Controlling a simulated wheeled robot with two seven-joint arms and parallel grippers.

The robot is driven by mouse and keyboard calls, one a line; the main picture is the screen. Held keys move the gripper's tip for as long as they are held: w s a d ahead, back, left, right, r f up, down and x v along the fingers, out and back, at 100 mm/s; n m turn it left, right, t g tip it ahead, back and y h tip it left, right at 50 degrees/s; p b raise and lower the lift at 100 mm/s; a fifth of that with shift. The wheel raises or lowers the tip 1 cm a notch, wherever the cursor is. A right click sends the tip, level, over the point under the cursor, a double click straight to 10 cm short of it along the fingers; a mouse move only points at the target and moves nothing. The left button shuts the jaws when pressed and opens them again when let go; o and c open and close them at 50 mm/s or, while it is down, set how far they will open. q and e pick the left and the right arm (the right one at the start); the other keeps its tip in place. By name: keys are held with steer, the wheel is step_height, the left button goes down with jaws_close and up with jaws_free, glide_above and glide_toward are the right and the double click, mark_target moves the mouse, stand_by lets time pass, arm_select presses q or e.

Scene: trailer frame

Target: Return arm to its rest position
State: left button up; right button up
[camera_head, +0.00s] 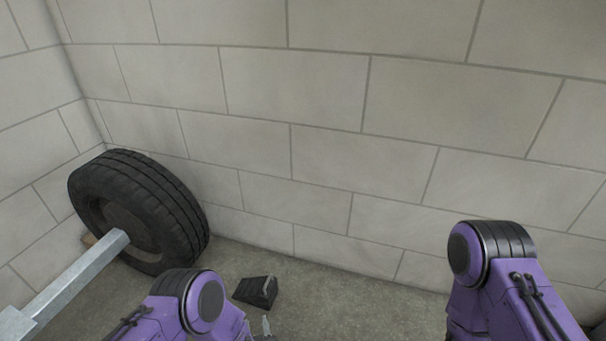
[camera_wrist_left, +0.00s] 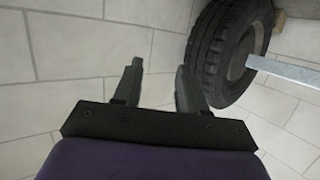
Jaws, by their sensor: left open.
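My left arm (camera_head: 200,305) is purple and black and comes in low at the left of the head view. Only a small part of my left gripper (camera_head: 265,327) shows there, at the bottom edge beside the arm. In the left wrist view my left gripper (camera_wrist_left: 157,82) has its two dark fingers apart with nothing between them. Pale block wall lies behind the fingers. My right arm (camera_head: 495,275) shows at the lower right of the head view, bent. My right gripper is outside both views.
A black tyre (camera_head: 180,205) stands on the floor by the left corner, on a grey metal beam (camera_head: 75,275). It also shows in the left wrist view (camera_wrist_left: 222,50). A dark wedge-shaped block (camera_head: 255,291) lies on the floor (camera_head: 340,300). A block wall (camera_head: 310,85) closes off the back.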

arm_select(q)
steer(key=s+a+f+g, duration=0.2)
steer(key=s+a+g, duration=0.4)
steer(key=s+a, duration=0.55)
steer(key=s+a+r+n+g, duration=0.1)
steer(key=s+a+n+g, duration=0.15)
steer(key=s, duration=0.45)
steer(key=s+a+r+n+g, duration=0.2)
steer(key=s+a+g, duration=0.15)
steer(key=s, duration=0.35)
step_height(320, 180, down, 11)
steer(key=m+h+b, duration=0.1)
steer(key=b, duration=1)
arm_select(e)
step_height(320, 180, down, 11)
steer(key=s, duration=0.1)
arm_select(q)
step_height(320, 180, up, 38)
steer(key=t+p, duration=0.1)
steer(key=p, duration=3.7)
steer(key=shift+w+r+y+p, duration=0.2)
steer(key=shift+w+y+p, duration=0.1)
steer(key=shift+p, duration=0.1)
arm_select(e)
step_height(320, 180, up, 39)
steer(key=w, duration=0.1)
arm_select(q)
steer(key=shift+n, duration=0.25)
arm_select(e)
steer(key=shift+f, duration=0.1)
